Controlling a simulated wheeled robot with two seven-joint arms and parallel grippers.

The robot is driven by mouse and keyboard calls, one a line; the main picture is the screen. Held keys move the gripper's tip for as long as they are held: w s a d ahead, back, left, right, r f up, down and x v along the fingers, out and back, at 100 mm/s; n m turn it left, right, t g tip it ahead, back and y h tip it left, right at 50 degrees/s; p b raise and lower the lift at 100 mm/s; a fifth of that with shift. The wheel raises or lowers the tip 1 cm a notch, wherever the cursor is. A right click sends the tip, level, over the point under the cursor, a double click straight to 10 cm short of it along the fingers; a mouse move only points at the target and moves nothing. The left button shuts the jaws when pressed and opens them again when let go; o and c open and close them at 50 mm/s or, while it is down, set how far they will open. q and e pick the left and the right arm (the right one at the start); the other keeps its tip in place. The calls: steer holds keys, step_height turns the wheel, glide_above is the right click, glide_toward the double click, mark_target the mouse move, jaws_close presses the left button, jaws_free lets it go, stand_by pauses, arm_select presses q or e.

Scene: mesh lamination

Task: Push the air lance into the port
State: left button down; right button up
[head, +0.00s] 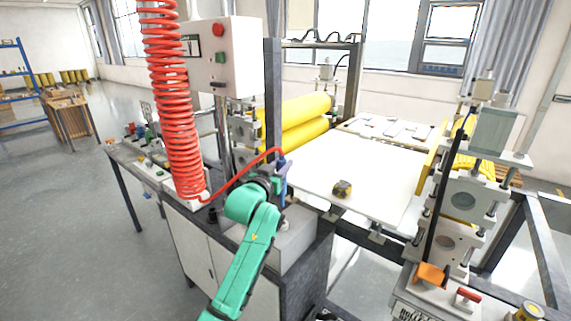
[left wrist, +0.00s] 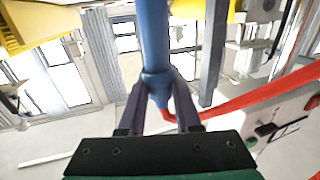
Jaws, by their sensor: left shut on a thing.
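The air lance (head: 283,167) is blue, with a red hose (head: 235,180) running from it to the left. My left gripper (head: 278,182) is shut on it beside the white table of the laminating machine. In the left wrist view, the lance (left wrist: 154,40) stands between the two dark fingers of the gripper (left wrist: 157,88), and the red hose (left wrist: 245,105) leads off to the right. I cannot make out the port in either view; the lance's lower end is partly hidden by my wrist in the head view. My right gripper is not in view.
Yellow rollers (head: 300,115) and a control box (head: 228,58) stand behind. A coiled red hose (head: 172,110) hangs at the left. A grey cabinet (head: 200,243) stands below.

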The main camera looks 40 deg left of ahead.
mark_target(283, 193)
arm_select(q)
steer(key=shift+a, duration=0.35)
steer(key=shift+d+f, duration=0.25)
steer(key=shift+d, duration=0.1)
steer(key=shift+d+f+b, duration=0.4)
steer(key=shift+f+b, duration=0.25)
steer(key=shift+f, duration=0.1)
steer(key=f+b, duration=0.2)
steer(key=f, duration=0.1)
steer(key=shift+a+f, duration=0.1)
steer(key=shift+a, duration=0.25)
steer(key=shift+f, duration=0.3)
steer(key=shift+d+r, duration=0.1)
steer(key=shift+d, duration=0.05)
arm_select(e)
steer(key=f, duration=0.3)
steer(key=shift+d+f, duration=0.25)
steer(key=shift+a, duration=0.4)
